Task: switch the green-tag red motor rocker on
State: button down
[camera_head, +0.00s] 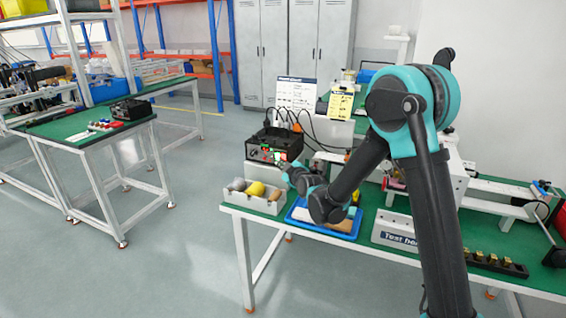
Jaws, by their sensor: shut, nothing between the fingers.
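A black control box (273,141) stands on the near left end of the green workbench, with cables rising from its top. My gripper (284,169) is shut and empty, right in front of the lower right of the panel. My gripper and wrist hide part of the panel; I cannot tell whether the fingers touch it.
A grey bin (232,196) with yellow and brown items stands left of my gripper. A blue tray (298,228) lies below my wrist. A "Test" holder (387,237) sits to the right. Another bench (60,128) stands at left, with open floor between.

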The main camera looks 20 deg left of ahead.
jog(key=shift+s+a+r, duration=0.1)
jog(key=shift+s+r, duration=0.1)
jog(key=shift+s, duration=1.05)
jog(key=shift+s+a+r, duration=0.1)
jog(key=shift+s+r, duration=0.1)
jog(key=shift+s, duration=1.05)
